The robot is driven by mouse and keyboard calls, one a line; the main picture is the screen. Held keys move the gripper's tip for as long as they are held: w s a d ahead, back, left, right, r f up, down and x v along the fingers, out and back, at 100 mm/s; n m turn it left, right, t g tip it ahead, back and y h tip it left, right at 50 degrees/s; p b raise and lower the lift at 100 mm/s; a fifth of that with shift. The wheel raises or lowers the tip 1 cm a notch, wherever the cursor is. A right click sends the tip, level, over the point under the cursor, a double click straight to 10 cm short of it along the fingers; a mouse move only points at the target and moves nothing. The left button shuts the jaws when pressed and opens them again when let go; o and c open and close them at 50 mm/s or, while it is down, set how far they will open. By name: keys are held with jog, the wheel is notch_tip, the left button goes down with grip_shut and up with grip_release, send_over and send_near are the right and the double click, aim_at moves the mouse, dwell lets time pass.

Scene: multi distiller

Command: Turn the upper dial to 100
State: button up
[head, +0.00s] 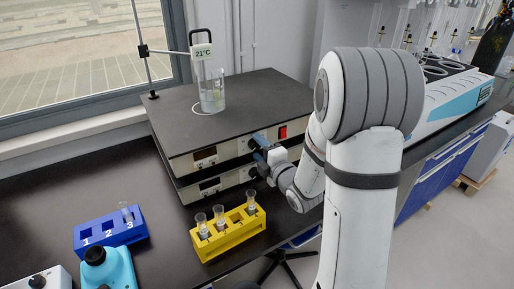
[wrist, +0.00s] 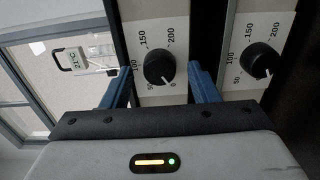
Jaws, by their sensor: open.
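The upper dial is a black round knob (wrist: 158,67) on a white scale plate, left of the lower dial in the sideways wrist view. Its white mark points toward the 0 end of the scale; 100, 150 and 200 are readable around it. My gripper (wrist: 162,78) is open, with one blue finger on each side of the upper dial; I cannot tell whether they touch it. In the head view my gripper (head: 259,149) is at the front of the upper hotplate (head: 207,154). The lower dial (wrist: 260,60) is outside the fingers.
A yellow tube rack (head: 228,236) and a blue rack (head: 110,229) sit in front. A blue-white machine (head: 455,95) is at right.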

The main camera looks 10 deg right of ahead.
jog(key=shift+c, duration=0.2)
jog(key=c, duration=0.9)
jog(key=shift+a, duration=0.4)
jog(key=shift+c, duration=0.2)
jog(key=shift+d+f+b, duration=0.1)
jog(key=shift+d+b, duration=0.25)
